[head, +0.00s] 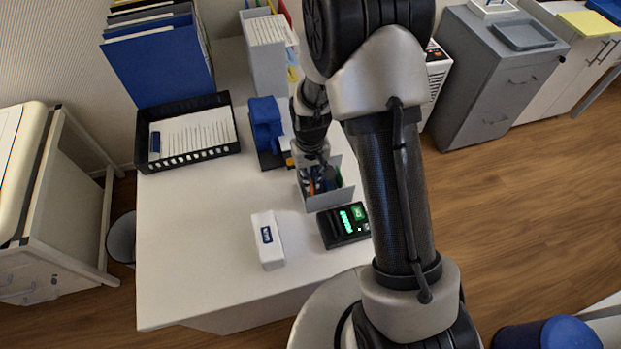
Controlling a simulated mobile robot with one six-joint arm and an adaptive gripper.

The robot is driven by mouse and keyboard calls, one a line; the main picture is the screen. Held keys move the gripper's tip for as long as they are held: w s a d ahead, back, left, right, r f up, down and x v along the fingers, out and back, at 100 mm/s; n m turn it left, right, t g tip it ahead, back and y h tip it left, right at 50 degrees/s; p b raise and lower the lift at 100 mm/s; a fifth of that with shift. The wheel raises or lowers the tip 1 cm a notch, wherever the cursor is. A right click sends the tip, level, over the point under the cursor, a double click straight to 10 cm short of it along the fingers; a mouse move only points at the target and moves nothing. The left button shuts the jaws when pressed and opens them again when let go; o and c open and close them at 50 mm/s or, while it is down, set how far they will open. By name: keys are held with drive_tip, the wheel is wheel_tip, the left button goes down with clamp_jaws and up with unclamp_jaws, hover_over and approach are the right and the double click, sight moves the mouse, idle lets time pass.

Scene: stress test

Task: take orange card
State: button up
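I cannot clearly make out an orange card. A small orange item (312,187) shows among pens or similar things in a grey open holder (331,201) on the white desk; it is too small to tell if it is the card. My gripper (322,181) points down at the holder's opening, over or just inside it. Its fingers are small and partly merged with the contents, so I cannot see whether they are open, shut or touching anything. My arm hides the area right of and behind the holder.
A black device with a green display (345,225) stands just in front of the holder. A white box (267,240) lies left of it. A blue dispenser-like object (265,125), a black paper tray (188,160) and blue binders (160,68) stand behind. The desk's front left (185,265) is clear.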

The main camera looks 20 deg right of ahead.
clamp_jaws()
drive_tip(key=shift+r, duration=0.1)
wheel_tip(320, 180, up, 5)
drive_tip(key=p, duration=0.3)
drive_tip(key=shift+p, duration=0.4)
wheel_tip(320, 180, up, 5)
drive_tip(key=p, duration=0.3)
drive_tip(key=shift+p, duration=0.3)
